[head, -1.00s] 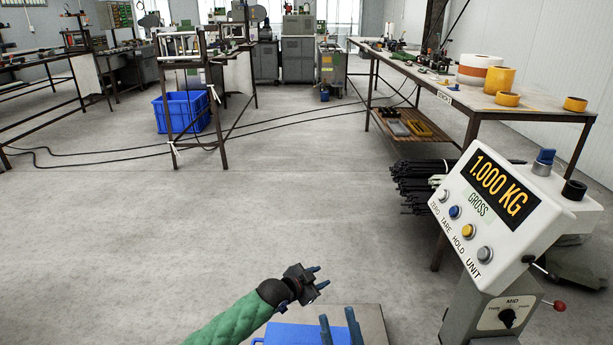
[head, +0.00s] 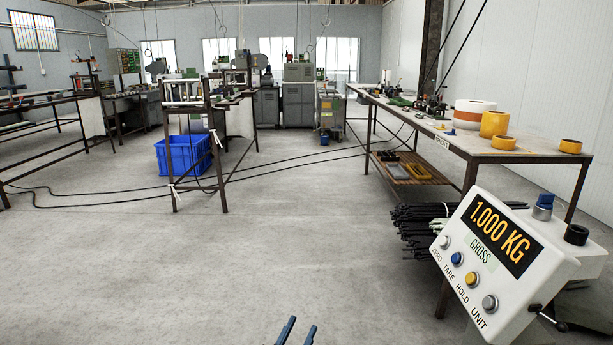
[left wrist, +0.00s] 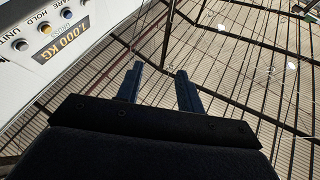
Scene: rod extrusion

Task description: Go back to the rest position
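The fingertips of my left gripper (head: 298,333) show at the bottom edge of the head view, apart from each other. In the left wrist view the two blue fingers of the left gripper (left wrist: 158,85) stand apart with nothing between them. My right gripper is not in view. The scale's white display unit (head: 500,255) at the lower right reads 1.000 KG GROSS. The display unit also shows tilted at the upper left of the left wrist view (left wrist: 38,58), apart from the fingers.
A long workbench (head: 530,150) with tape rolls stands at the right, with a bundle of dark rods (head: 415,228) by it. A blue crate (head: 183,155) sits by a metal frame at the left. Black cables cross the floor. The middle floor (head: 270,250) is clear.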

